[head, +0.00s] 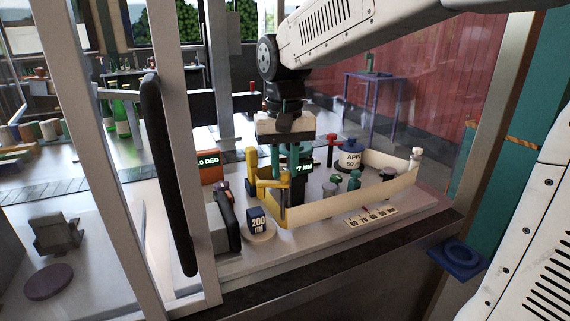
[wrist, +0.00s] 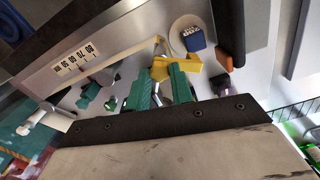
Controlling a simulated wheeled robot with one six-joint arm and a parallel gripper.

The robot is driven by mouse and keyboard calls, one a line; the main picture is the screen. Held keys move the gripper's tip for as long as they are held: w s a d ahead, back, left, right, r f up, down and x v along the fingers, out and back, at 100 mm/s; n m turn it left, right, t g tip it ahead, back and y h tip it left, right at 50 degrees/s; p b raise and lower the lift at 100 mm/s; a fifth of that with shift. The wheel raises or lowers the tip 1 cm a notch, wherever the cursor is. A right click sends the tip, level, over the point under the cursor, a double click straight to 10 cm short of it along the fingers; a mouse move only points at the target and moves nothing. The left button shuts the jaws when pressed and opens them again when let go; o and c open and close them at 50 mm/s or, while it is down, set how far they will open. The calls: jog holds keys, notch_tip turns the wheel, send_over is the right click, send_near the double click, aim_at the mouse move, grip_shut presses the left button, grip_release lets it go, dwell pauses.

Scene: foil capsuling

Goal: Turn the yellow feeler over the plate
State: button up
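The yellow feeler (head: 252,170) stands upright behind the 200 ml block, with a short arm reaching right to a hanging tip. In the wrist view the feeler (wrist: 187,78) lies just beyond my fingertips. The pale round plate (head: 262,236) is in front of the feeler and bears a dark blue 200 ml block (head: 256,219). The plate also shows in the wrist view (wrist: 176,33). My gripper (head: 289,172) points down close to the feeler's arm. Its two teal fingers (wrist: 161,84) are apart; whether they touch the feeler is hidden.
A low cream wall (head: 350,200) curves around the right of the bench. A dark-handled device (head: 226,218) stands left of the plate. Small knobs (head: 354,180), a blue weight-like pot (head: 350,156) and a number strip (head: 370,216) are to the right. A metal frame post (head: 180,150) stands at left.

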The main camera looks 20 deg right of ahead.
aim_at(284, 172)
jog(key=shift+n, duration=1.6)
grip_shut()
jog(key=o, duration=0.9)
grip_release()
jog(key=shift+o, duration=0.2)
notch_tip(284, 172, up, 8)
jog(key=shift+f, duration=0.1)
